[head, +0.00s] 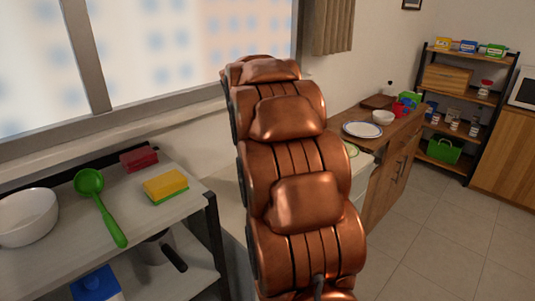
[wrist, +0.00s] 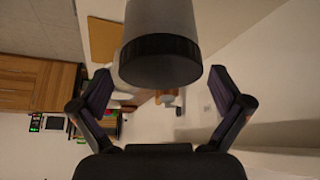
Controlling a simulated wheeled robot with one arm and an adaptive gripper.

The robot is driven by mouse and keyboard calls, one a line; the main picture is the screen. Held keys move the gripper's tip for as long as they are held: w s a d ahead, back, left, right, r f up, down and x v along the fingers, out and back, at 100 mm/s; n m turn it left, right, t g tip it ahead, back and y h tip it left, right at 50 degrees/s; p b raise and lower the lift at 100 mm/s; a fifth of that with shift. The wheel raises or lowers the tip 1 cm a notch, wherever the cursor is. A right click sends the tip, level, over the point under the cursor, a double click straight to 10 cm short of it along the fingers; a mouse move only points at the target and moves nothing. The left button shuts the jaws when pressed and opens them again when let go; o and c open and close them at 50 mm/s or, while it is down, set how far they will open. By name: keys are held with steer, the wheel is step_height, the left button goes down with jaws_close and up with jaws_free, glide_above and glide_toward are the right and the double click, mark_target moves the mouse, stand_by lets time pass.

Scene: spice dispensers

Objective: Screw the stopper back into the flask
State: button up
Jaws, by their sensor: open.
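My gripper (wrist: 165,93) is open in the wrist view, with one dark finger on each side and a wide gap between them. A grey cylinder with a black band and dark end (wrist: 160,55), perhaps the flask, comes in from the top edge of this view, which looks upside down. It lies in line with the gap, and I see no finger touching it. I cannot tell whether its dark end is a stopper or an open mouth. In the head view my copper-coloured arm fills the middle and hides my gripper. I cannot make out a flask or a loose stopper there.
On the left shelf unit are a white bowl (head: 27,217), a green ladle (head: 98,206), a yellow sponge (head: 165,185) and a red block (head: 139,160). A white plate (head: 361,130) and small bowl (head: 383,117) stand on the wooden counter. The floor (head: 440,215) at right is clear.

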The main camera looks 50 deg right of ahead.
steer(key=v, duration=1.1)
steer(key=shift+f, duration=0.1)
